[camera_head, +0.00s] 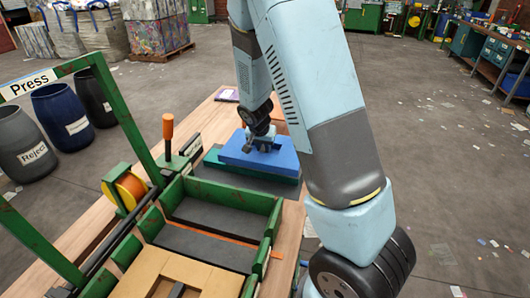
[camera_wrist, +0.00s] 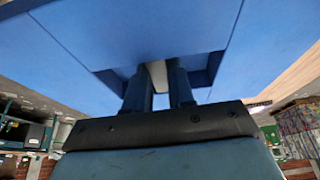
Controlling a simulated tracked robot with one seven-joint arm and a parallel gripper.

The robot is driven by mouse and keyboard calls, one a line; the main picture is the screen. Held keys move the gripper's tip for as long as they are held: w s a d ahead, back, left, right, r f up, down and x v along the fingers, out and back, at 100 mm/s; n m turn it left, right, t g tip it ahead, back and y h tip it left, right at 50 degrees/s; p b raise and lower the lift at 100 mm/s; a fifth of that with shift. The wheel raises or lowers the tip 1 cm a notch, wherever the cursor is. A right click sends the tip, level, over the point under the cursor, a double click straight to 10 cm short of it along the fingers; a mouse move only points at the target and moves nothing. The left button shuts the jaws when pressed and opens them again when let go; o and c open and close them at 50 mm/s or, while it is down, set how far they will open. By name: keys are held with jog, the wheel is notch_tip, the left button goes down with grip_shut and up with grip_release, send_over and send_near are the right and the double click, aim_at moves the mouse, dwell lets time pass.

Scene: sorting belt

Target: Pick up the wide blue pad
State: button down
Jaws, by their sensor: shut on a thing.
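The wide blue pad (camera_head: 258,154) shows in the head view near the far end of the wooden bench, above a teal-green pad (camera_head: 255,173). I cannot tell whether the two touch. My gripper (camera_head: 263,143) is over the blue pad, shut on a raised part at its middle. In the wrist view the blue pad (camera_wrist: 120,40) fills the upper half of the picture. The two fingers of my gripper (camera_wrist: 160,85) are close together there, with a narrow pale piece showing between them. The fingertips meet the blue pad, so the exact grip is partly hidden.
A green-framed press (camera_head: 100,70) and a green-walled tray (camera_head: 272,222) with dark and tan pieces are on the bench (camera_head: 215,105). An orange-handled lever (camera_head: 168,127) stands left of the pads. Barrels (camera_head: 62,117) stand on the floor at left.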

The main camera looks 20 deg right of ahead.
jog(key=s+d+r, duration=0.6)
jog(key=s+r, duration=0.4)
jog(key=s, duration=0.2)
jog(key=shift+s+d+r, duration=0.15)
jog(key=shift+d+r, duration=0.1)
jog(key=shift+d, duration=0.1)
jog(key=shift+d, duration=0.1)
